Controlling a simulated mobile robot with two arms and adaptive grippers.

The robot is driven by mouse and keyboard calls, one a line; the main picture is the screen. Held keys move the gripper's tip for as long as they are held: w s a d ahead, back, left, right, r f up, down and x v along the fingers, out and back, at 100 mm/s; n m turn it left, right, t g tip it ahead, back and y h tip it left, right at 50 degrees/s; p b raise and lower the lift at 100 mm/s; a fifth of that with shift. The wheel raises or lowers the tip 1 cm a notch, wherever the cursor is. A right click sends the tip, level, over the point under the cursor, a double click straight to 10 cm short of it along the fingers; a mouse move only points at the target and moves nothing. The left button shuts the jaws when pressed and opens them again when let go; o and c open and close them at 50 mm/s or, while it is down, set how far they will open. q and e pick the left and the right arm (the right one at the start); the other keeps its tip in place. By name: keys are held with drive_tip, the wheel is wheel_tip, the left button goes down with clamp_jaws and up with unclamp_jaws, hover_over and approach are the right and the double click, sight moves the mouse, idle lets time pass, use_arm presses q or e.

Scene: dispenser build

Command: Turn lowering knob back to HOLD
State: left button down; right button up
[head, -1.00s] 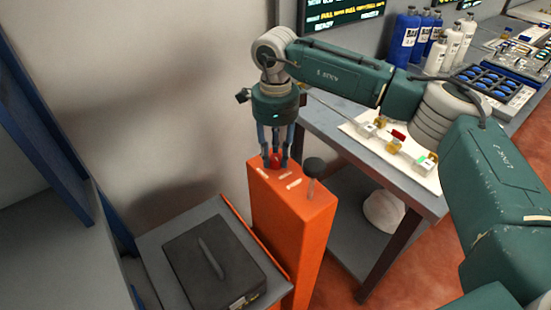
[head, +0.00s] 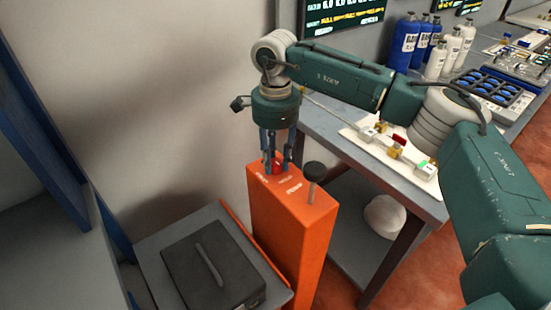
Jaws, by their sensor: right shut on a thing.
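The red lowering knob (head: 276,167) sits on top of the orange pedestal (head: 291,230), near its far left corner. My right gripper (head: 275,165) reaches down from above with its fingers shut around the knob, which they partly hide. White labels (head: 294,188) are on the pedestal top near the knob, too small to read, so I cannot tell which setting the knob points to. A dark round-topped post (head: 314,172) stands at the right of the same top. My left gripper is not in view.
A black case (head: 212,275) with a handle lies on a grey platform (head: 155,240) left of the pedestal. A grey bench (head: 325,125) with a white valve board (head: 375,143) stands to the right. Blue bottles (head: 404,42) and white bottles (head: 453,50) stand farther back.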

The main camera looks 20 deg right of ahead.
sight(275, 161)
drive_tip(key=o, duration=1.2)
drive_tip(key=shift+c, duration=0.2)
wheel_tip(275, 161, up, 12)
